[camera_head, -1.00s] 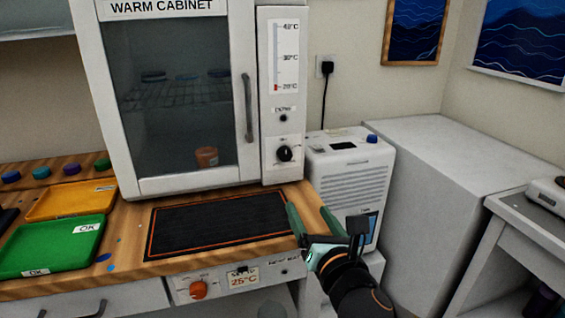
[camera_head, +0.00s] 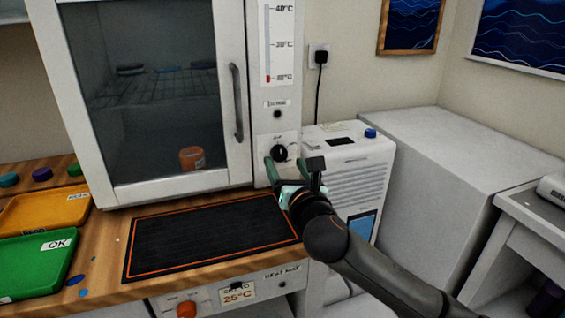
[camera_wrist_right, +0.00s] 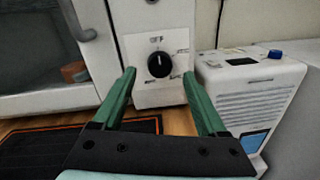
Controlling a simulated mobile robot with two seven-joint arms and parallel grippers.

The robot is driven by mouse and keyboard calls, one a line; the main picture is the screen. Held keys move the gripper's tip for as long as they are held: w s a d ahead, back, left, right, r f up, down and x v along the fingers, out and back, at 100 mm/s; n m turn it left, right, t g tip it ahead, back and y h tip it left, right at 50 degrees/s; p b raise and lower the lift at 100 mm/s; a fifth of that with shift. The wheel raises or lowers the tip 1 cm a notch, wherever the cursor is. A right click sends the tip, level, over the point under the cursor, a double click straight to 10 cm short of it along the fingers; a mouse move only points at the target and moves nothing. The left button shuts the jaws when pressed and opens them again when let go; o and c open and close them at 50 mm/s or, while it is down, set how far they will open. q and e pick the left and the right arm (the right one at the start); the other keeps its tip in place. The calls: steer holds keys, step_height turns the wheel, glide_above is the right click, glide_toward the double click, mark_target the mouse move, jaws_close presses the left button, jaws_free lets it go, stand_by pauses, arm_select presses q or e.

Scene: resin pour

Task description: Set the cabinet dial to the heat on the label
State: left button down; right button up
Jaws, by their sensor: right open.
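The warm cabinet (camera_head: 238,178) stands at the back of the bench with its glass door shut. Its black dial (camera_head: 280,153) is low on the right-hand panel, under a temperature scale (camera_head: 281,45) marked from about 20°C or 25°C to 40°C, with red at the bottom. In the right wrist view the dial (camera_wrist_right: 160,64) sits ahead, between and beyond the fingertips; its white mark points up towards "OFF". My right gripper (camera_head: 285,172) is open and empty, just in front of the dial and apart from it. My left gripper is out of view.
A black heat mat (camera_head: 205,235) lies on the bench, with an orange knob (camera_head: 186,309) and a 25°C label (camera_head: 238,293) below. A brown jar (camera_head: 192,158) stands inside the cabinet. Green (camera_head: 30,270) and orange trays are at left. A white appliance (camera_head: 350,180) stands at right.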

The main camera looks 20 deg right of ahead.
mark_target(281, 156)
steer(key=shift+w, duration=1.5)
jaws_close()
